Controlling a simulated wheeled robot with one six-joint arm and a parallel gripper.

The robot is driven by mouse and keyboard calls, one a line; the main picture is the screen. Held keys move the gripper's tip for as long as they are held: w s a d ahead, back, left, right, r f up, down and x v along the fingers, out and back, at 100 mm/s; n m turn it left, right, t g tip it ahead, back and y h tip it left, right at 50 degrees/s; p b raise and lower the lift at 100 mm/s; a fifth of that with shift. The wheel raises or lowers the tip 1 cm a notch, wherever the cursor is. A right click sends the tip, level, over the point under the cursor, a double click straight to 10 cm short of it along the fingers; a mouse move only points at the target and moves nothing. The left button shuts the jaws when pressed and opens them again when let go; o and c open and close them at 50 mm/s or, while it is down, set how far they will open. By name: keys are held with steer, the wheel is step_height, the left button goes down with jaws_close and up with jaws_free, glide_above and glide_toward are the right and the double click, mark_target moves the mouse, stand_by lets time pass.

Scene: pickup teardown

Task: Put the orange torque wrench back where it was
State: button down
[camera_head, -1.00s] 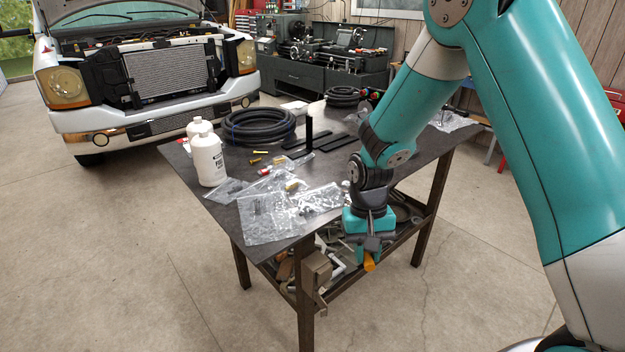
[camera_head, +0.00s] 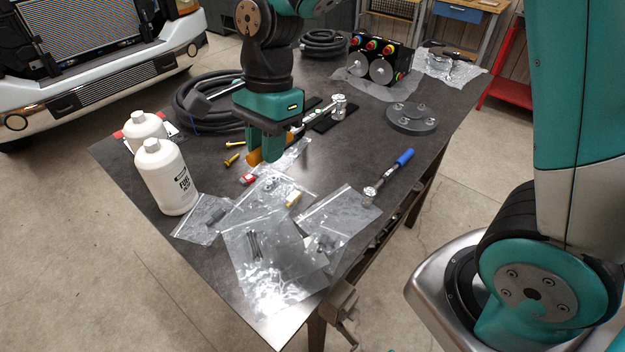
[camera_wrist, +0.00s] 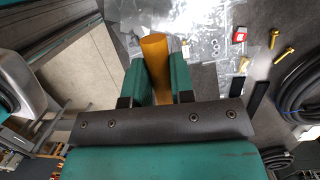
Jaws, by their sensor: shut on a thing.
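The orange torque wrench is in my gripper (camera_head: 266,150), which is shut on its orange handle (camera_head: 254,159). In the head view a silver shaft appears to run from the grip up to the right, to a round metal head (camera_head: 339,103). My gripper points down over the dark workbench top (camera_head: 350,145); the exact height is hard to tell. In the wrist view the orange handle (camera_wrist: 155,58) stands between the two teal fingers, and the rest of the wrench is hidden.
A blue-handled wrench (camera_head: 388,174) lies near the bench's right edge. Clear parts bags (camera_head: 265,245) cover the front, with white bottles (camera_head: 166,178) to the left. A coiled hose (camera_head: 190,110) is behind. A round grey flange (camera_head: 411,117) and a black control box (camera_head: 380,62) stand to the right.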

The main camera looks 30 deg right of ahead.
steer(key=d+p+x, duration=0.1)
steer(key=x, duration=0.5)
steer(key=w+d+p+x, duration=0.1)
steer(key=x, duration=0.5)
steer(key=w+d+p+x, duration=0.1)
steer(key=x, duration=0.6)
steer(key=shift+w+d+f, duration=0.1)
steer(key=shift+d+f, duration=0.05)
steer(key=shift+f, duration=0.4)
steer(key=c, duration=1)
jaws_free()
steer(key=shift+r, duration=0.1)
steer(key=b+v, duration=0.3)
steer(key=v, duration=0.8)
steer(key=s+r+n, duration=0.5)
steer(key=n, duration=0.2)
steer(key=s+r+n+y, duration=0.1)
steer(key=s+r+n, duration=0.4)
steer(key=s+n, duration=0.1)
steer(key=s+r+n+t+y, duration=0.1)
steer(key=s+r+n, duration=0.4)
steer(key=s+n, duration=0.1)
steer(key=shift+s+a+r+n, duration=0.15)
steer(key=shift+a+r+n, duration=0.2)
steer(key=shift+n, duration=0.45)
